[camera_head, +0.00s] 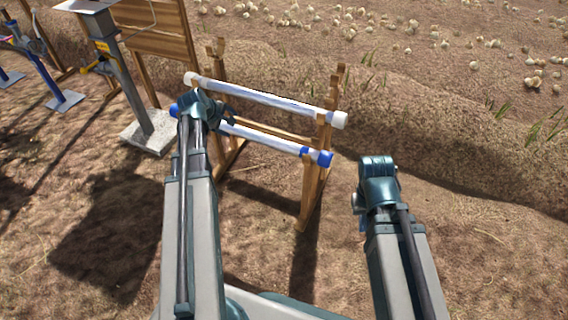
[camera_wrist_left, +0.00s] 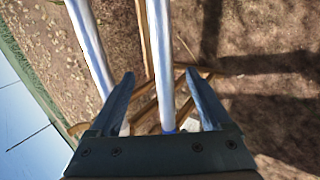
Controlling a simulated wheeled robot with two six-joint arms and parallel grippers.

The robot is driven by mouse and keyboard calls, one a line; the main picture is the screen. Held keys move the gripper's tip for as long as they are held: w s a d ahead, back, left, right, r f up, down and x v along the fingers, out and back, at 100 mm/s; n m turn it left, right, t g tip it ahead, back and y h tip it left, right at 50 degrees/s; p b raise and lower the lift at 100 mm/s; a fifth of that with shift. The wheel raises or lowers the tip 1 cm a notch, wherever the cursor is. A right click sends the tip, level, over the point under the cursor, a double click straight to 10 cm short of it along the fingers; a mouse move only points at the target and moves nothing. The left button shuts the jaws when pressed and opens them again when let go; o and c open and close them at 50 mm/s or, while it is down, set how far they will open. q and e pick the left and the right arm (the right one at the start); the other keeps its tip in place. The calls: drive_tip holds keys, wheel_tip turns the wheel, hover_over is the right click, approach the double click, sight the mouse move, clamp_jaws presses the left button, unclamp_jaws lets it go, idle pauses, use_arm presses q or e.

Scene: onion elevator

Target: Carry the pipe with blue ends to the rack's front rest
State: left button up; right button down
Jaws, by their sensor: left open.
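The pipe with blue ends (camera_head: 262,138) lies across the front of the wooden rack (camera_head: 310,188), lower than the pipe with white ends. Its right blue end (camera_head: 324,158) sticks out past the rack's right post, and its left end is partly behind my left arm. My left gripper (camera_head: 215,112) is at the pipe's left part. In the left wrist view the open fingers (camera_wrist_left: 160,76) stand on either side of the blue-ended pipe (camera_wrist_left: 160,50), with a gap on both sides. My right gripper (camera_head: 362,208) hangs right of the rack, away from the pipe; its fingers are mostly hidden.
The pipe with white ends (camera_head: 270,98) rests higher at the back of the rack. A grey post on a concrete block (camera_head: 150,132) and a wooden board (camera_head: 150,35) stand left. Several onions lie on the field behind. The ground at right is clear.

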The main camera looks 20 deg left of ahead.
use_arm(q)
drive_tip(key=s+d+f+m+g, duration=0.1)
drive_tip(key=s+d+m, duration=0.15)
drive_tip(key=d, duration=0.55)
drive_tip(key=s+d+f+m+g+h, duration=0.1)
drive_tip(key=d+m+g, duration=0.1)
drive_tip(key=d+m, duration=0.35)
drive_tip(key=s+d+f+m+g, duration=0.1)
drive_tip(key=s+d+m, duration=0.1)
drive_tip(key=d, duration=0.8)
drive_tip(key=s+d+f+m+g+y, duration=0.1)
drive_tip(key=s+d+m+g+y, duration=0.2)
drive_tip(key=s+d+m, duration=0.7)
drive_tip(key=s+d, duration=0.4)
drive_tip(key=shift+s+m, duration=0.4)
wheel_tip(320, 180, up, 30)
drive_tip(key=p, duration=3)
